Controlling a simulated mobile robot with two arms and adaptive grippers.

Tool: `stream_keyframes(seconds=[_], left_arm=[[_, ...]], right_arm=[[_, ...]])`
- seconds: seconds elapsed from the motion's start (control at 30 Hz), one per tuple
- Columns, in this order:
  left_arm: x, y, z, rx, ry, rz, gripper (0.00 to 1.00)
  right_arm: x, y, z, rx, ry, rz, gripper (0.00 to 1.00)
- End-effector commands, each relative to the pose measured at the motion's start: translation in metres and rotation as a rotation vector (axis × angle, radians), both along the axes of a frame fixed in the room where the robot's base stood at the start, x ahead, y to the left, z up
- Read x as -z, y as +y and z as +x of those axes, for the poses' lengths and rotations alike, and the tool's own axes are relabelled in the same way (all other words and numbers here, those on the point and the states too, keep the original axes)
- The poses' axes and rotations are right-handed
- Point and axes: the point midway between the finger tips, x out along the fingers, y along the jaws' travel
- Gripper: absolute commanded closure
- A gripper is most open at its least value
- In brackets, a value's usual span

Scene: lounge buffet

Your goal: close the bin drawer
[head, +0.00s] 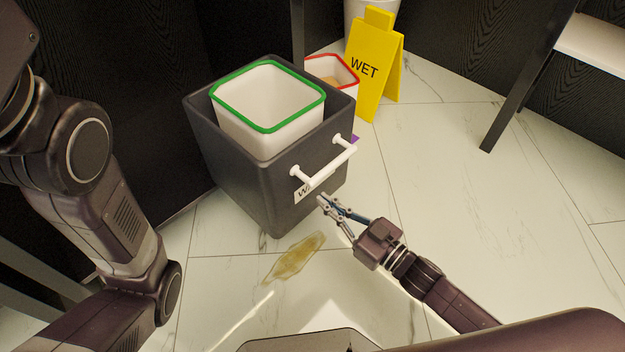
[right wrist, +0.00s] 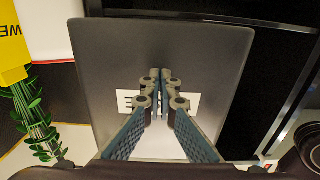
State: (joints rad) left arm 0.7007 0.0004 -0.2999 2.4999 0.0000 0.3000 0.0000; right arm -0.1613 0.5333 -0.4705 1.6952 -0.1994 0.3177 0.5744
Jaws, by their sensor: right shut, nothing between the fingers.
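The bin drawer (head: 240,185) is dark grey and stands pulled out from the black cabinet. A white bin with a green rim (head: 268,105) sits in it. The drawer front has a white bar handle (head: 325,167) and a white label, partly hidden behind the handle. My right gripper (head: 322,199) is shut and empty, close to the drawer front, low beside the label. In the right wrist view the shut fingers (right wrist: 161,76) overlap the grey drawer front (right wrist: 215,60) and its label (right wrist: 187,102); I cannot tell whether they touch it. Only my left arm's links show; its gripper is out of view.
A yellow wet-floor sign (head: 374,68) and a white bin with a red rim (head: 335,72) stand behind the drawer. A brownish spill (head: 294,260) lies on the marble floor in front. A dark table leg (head: 520,85) is at the right; floor between is clear.

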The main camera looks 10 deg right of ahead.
Motion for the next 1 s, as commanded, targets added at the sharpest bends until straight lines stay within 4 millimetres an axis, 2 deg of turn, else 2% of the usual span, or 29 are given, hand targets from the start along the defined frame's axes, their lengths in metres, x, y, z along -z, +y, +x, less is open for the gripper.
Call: stream_keyframes(seconds=[1.0], left_arm=[[-0.002,0.000,0.000,0.000,0.001,0.000,0.88]], right_arm=[[-0.001,0.012,0.016,0.000,-0.001,0.001,1.00]])
